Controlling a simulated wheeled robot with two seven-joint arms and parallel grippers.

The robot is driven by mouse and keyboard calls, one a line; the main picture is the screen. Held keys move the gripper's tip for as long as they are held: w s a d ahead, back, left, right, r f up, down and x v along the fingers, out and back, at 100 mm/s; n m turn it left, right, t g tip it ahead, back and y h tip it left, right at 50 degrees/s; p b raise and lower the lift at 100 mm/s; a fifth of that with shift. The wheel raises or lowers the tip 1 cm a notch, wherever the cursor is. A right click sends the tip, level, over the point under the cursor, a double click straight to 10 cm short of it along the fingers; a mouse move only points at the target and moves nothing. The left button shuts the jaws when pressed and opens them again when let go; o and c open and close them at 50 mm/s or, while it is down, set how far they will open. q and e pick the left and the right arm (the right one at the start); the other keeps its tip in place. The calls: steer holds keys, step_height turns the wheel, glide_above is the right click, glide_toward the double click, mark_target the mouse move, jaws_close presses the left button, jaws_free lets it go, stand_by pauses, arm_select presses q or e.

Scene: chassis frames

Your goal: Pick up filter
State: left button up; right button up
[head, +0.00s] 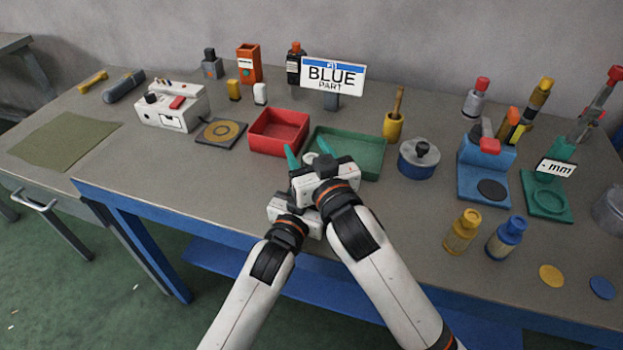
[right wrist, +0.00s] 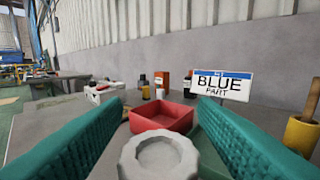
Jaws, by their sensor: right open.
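A white, round, notched piece with a shallow round recess, which looks like the filter, sits between the teal fingers of my right gripper (head: 307,149). It shows whole-topped in the right wrist view (right wrist: 159,156) and only as a small pale patch in the head view (head: 311,158). My right gripper is open, with a finger on each side of the piece and gaps visible between them. My left gripper (head: 292,214) is just below and left of the right one in the head view; its fingers are hidden.
A red tray (head: 278,146) and a green tray (head: 371,156) lie just beyond the grippers, with a "BLUE PART" sign (head: 333,76) behind. A blue pot (head: 418,165) and yellow cup (head: 393,127) stand to the right.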

jaws_close()
step_height(320, 180, up, 10)
stand_by(0.8)
arm_select(q)
steer(key=o, duration=1.2)
steer(key=shift+c, duration=0.2)
